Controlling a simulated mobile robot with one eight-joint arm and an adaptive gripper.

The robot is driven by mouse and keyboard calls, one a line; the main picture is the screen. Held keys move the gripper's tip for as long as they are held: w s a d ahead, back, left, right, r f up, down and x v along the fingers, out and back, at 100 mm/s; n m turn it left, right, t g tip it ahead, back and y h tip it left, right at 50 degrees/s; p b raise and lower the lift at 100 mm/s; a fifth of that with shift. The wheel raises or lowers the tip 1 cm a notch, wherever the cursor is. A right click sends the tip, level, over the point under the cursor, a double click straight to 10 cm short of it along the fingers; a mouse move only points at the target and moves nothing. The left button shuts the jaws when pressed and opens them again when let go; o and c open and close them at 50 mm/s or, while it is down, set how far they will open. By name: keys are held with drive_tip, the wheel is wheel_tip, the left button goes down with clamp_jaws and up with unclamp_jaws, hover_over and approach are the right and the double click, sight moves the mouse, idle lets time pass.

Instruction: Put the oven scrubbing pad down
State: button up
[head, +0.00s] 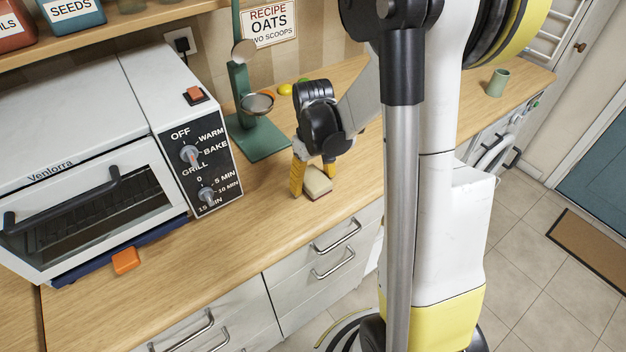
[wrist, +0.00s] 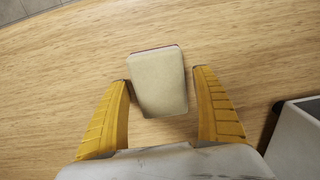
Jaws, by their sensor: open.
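The scrubbing pad (head: 317,184) is a cream block with a thin dark red edge on its far side. It appears to lie flat on the wooden worktop (head: 230,240), near the front edge and right of the oven. My gripper (head: 312,186) is over it, pointing down, with its yellow fingers on either side of the pad. In the wrist view the pad (wrist: 158,82) sits between the open fingers of my gripper (wrist: 161,76), with a gap at the right finger and a very narrow one at the left fingertip. The pad's underside is hidden.
A white toaster oven (head: 95,170) stands to the left, with an orange block (head: 125,261) in front of it. A green scale-like stand (head: 258,138) and small fruit (head: 285,89) are behind the gripper. A green cup (head: 497,83) stands at far right. The front worktop is mostly clear.

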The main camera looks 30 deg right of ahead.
sight(313, 177)
wheel_tip(313, 177, up, 12)
drive_tip(key=p, duration=0.4)
drive_tip(key=s+a+r+t, duration=0.7)
drive_tip(key=s+a+r, duration=0.2)
drive_tip(key=a, duration=0.4)
drive_tip(key=shift+s+a, duration=0.25)
drive_tip(key=shift+s, duration=0.65)
wheel_tip(313, 177, down, 2)
drive_tip(key=shift+f+b, duration=0.15)
drive_tip(key=shift+b, duration=1.05)
